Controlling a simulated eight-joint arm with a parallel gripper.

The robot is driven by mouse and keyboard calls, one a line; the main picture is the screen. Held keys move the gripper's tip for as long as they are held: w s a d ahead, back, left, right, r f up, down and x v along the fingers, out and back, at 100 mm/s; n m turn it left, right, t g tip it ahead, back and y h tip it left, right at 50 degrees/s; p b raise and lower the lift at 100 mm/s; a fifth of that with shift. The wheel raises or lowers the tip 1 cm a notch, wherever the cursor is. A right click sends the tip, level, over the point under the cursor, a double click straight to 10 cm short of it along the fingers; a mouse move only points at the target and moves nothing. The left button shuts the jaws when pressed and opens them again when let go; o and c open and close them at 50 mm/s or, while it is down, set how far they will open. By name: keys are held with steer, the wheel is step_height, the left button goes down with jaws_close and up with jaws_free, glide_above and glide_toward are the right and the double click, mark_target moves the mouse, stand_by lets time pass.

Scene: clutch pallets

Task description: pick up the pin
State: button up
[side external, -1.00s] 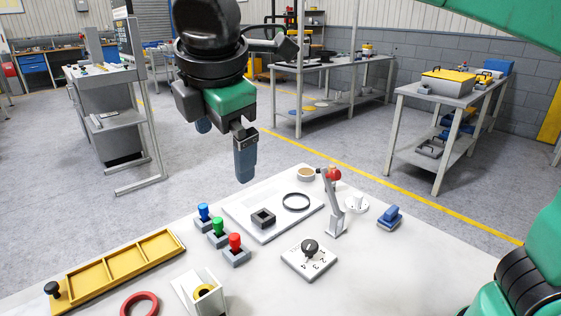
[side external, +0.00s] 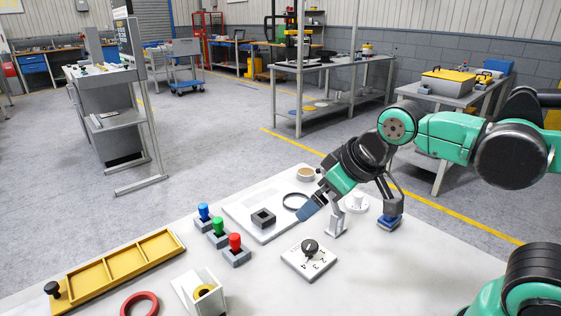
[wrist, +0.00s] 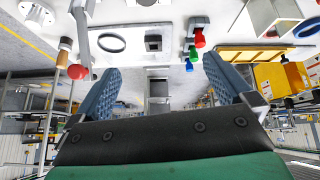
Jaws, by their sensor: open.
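Three coloured pins stand upright in small grey blocks left of centre on the table: blue (side external: 203,210), green (side external: 218,225) and red (side external: 235,242). I cannot tell which one is the pin. In the wrist view the red (wrist: 200,40), green (wrist: 193,52) and blue (wrist: 188,66) pins show at upper right, beyond the fingertips. My gripper (side external: 350,212) is tilted over the right part of the table, to the right of the pins and apart from them. Its two blue fingers (wrist: 160,70) are spread wide with nothing between them.
A white board (side external: 245,205) carries a grey square block (side external: 263,217) and black ring. A knob box (side external: 309,262), yellow tray (side external: 120,268) and red ring (side external: 139,304) lie nearer.

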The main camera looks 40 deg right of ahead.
steer(key=shift+s+d+f+m, duration=0.35)
steer(key=shift+d+f+m, duration=0.2)
steer(key=shift+f, duration=0.2)
steer(key=shift+c, duration=1.1)
steer(key=shift+s+d+f+m+t, duration=0.1)
steer(key=shift+f+m+t, duration=0.15)
steer(key=shift+m+t, duration=0.1)
steer(key=c, duration=0.3)
